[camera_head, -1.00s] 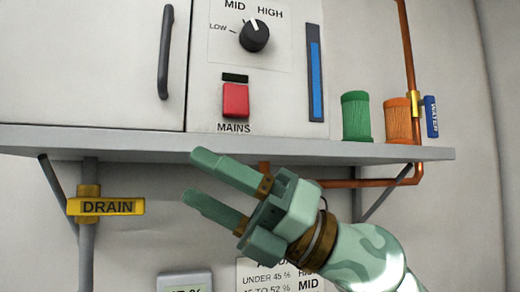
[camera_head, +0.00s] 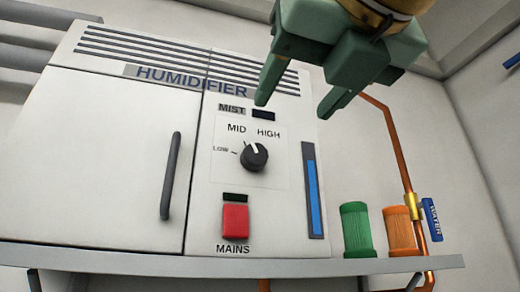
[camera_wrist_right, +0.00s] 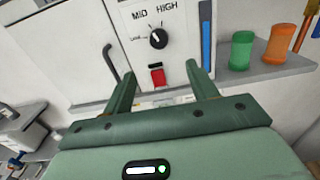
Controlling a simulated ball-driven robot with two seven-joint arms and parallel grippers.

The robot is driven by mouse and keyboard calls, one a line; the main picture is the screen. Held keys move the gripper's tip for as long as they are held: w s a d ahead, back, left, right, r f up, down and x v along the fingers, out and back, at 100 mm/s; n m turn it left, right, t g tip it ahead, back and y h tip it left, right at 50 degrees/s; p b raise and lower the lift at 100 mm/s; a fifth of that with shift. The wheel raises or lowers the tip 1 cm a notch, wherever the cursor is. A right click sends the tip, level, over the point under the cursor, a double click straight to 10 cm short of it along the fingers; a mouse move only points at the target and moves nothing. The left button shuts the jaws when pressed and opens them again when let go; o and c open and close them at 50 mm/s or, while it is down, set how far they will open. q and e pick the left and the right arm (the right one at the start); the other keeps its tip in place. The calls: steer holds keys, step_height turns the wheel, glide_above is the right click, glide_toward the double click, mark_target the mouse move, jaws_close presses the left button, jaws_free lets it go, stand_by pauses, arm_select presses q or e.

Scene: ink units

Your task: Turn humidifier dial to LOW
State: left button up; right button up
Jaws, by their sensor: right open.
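The humidifier (camera_head: 100,150) is a white cabinet with a black round dial (camera_head: 254,156) on its front panel. The dial's white mark points up and slightly left, between the MID and HIGH labels, away from the LOW label (camera_head: 221,149) at its left. In the right wrist view the dial (camera_wrist_right: 158,39) shows beyond the fingers. My right gripper (camera_head: 294,106) is open and empty, its fingers pointing down in the head view, above and right of the dial and apart from it. My left gripper is not in view.
A red MAINS switch (camera_head: 235,221) sits below the dial, a blue gauge (camera_head: 313,190) to its right. A cabinet handle (camera_head: 171,176) is at its left. Green (camera_head: 356,230) and orange (camera_head: 400,231) ribbed cylinders stand on the shelf (camera_head: 215,262), beside a copper pipe (camera_head: 393,130).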

mark_target(257, 155)
steer(key=p+x, duration=0.4)
steer(key=x, duration=1)
steer(key=shift+a, duration=0.1)
steer(key=shift+f, duration=0.1)
steer(key=shift+s, duration=0.1)
steer(key=shift+c, duration=0.4)
steer(key=c, duration=0.9)
